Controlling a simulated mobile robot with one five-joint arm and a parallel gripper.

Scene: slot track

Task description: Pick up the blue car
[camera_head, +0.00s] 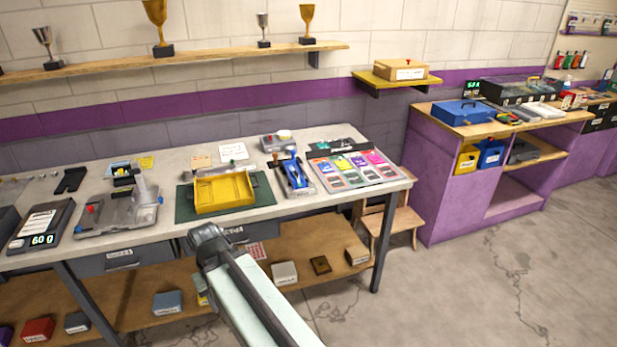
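A small blue object (294,172), which looks like the blue car, sits on a grey stand (302,189) on the right half of the white workbench. It is too small to make out in detail. My arm (246,290) reaches in from the bottom and ends in a dark rounded joint in front of the bench's edge, to the left of and nearer than the blue object. No gripper fingers show, and nothing is seen touching the blue object.
A yellow tray (224,192) on a green mat stands left of the blue object, and a board of coloured cards (352,168) to its right. A grey tool tray (117,212) lies further left. A wooden stool (393,222) stands by the bench. Floor at right is clear.

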